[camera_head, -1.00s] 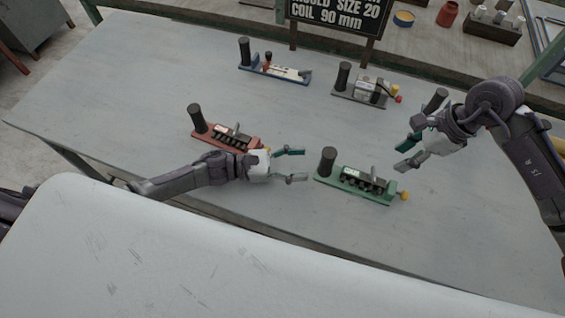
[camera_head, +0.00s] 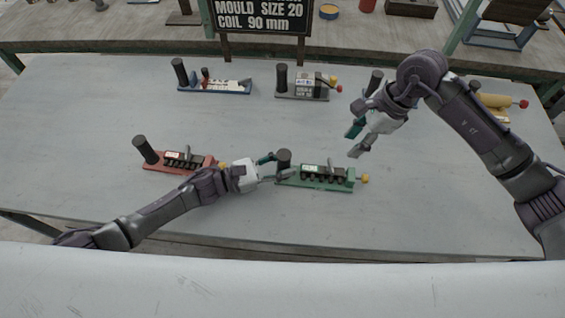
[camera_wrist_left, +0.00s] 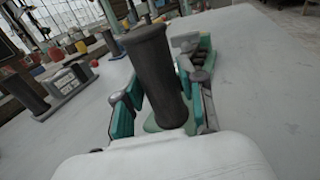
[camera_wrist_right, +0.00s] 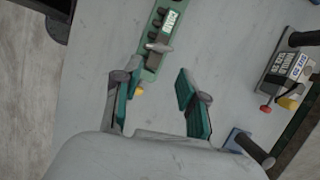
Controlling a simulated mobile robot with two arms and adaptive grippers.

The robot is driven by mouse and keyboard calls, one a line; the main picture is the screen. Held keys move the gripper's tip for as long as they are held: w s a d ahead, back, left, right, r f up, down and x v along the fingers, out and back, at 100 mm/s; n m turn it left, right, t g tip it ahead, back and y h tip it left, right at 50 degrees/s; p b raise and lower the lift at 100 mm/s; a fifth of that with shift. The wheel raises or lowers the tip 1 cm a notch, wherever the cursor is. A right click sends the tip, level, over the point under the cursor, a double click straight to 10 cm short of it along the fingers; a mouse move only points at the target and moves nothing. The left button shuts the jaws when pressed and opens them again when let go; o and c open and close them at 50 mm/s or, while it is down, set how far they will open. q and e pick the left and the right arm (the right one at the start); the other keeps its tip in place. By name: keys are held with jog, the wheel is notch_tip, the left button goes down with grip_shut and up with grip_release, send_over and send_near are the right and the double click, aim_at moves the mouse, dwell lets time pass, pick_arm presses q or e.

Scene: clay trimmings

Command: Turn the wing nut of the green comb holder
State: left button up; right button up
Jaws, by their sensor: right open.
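The green comb holder (camera_head: 318,186) lies at the middle front of the table, with a black upright post (camera_head: 284,158) at its left end. Its yellow wing nut (camera_head: 365,178) sticks out at the right end. My left gripper (camera_head: 283,166) is open around the post; the left wrist view shows the post (camera_wrist_left: 156,70) between its fingers. My right gripper (camera_head: 353,142) is open and empty, above and behind the holder's right end. In the right wrist view the holder (camera_wrist_right: 152,62) lies ahead, and the wing nut (camera_wrist_right: 139,91) is partly hidden by the left finger.
A red holder (camera_head: 185,162) stands to the left, near my left forearm. A blue holder (camera_head: 215,88) and a grey holder (camera_head: 303,92) stand behind. Another post shows behind my right gripper. The table front is clear.

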aim_at(331, 165)
pick_arm(q)
grip_shut()
pick_arm(e)
jog(key=shift+c, duration=0.7)
jog(key=a+r+m+h, duration=0.3)
jog(key=a+m+h, duration=0.1)
jog(key=m, duration=1.2)
jog(key=shift+m, duration=0.3)
jog(key=f, duration=1.2)
jog(key=shift+s+f, duration=0.15)
jog(key=shift+s, duration=0.1)
jog(key=shift+c, duration=0.3)
grip_shut()
